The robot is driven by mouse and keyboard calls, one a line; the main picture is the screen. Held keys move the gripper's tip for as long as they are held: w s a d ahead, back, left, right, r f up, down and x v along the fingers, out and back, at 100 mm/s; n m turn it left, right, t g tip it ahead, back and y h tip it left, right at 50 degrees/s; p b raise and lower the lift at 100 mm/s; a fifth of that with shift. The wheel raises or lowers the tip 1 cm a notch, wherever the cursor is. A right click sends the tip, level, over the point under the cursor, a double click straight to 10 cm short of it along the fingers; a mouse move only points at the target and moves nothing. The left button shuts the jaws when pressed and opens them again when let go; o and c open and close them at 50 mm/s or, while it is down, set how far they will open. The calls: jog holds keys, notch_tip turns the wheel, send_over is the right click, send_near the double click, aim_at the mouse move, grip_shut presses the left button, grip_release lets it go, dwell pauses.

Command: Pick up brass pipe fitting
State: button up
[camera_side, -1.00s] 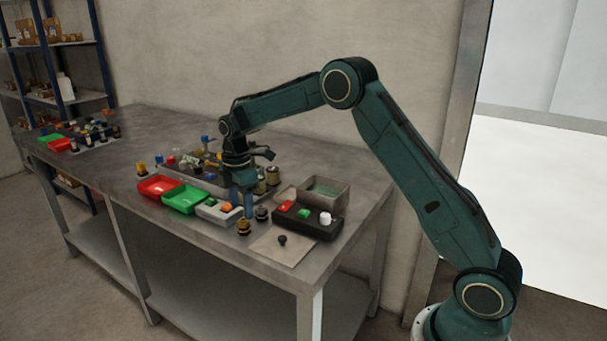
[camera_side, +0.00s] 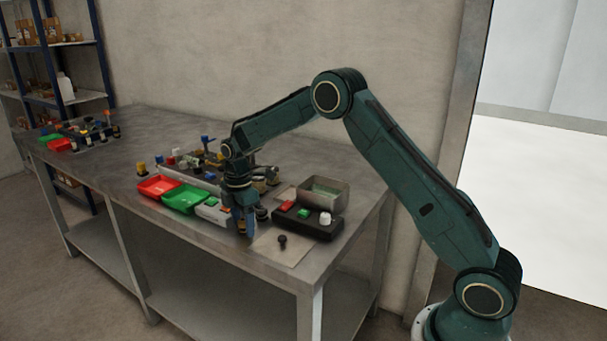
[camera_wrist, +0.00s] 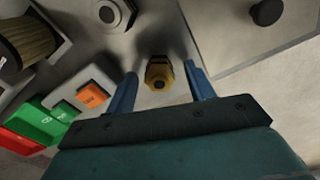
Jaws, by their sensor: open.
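The brass pipe fitting (camera_wrist: 159,73) is a small yellow piece with a dark hole in its top. In the wrist view it stands on the bench between the two blue fingers of my gripper (camera_wrist: 160,88), a little beyond their tips in the picture. A gap shows on each side of it. My gripper is open and empty. In the side view my gripper (camera_side: 245,232) points down low over the front of the bench. The fitting is hidden behind the fingers there.
A red tray (camera_side: 159,187) and green tray (camera_side: 186,199) lie left of my gripper. A black box with buttons (camera_side: 308,223) and a grey open bin (camera_side: 325,192) stand right. A pale mat (camera_side: 272,252) with a dark knob (camera_side: 282,240) lies in front. Dark round parts stand close by.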

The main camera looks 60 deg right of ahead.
aim_at(243, 220)
grip_shut()
dwell(0.3)
jog(key=shift+r, duration=0.15)
notch_tip(243, 220, up, 20)
dwell(0.7)
dwell(0.5)
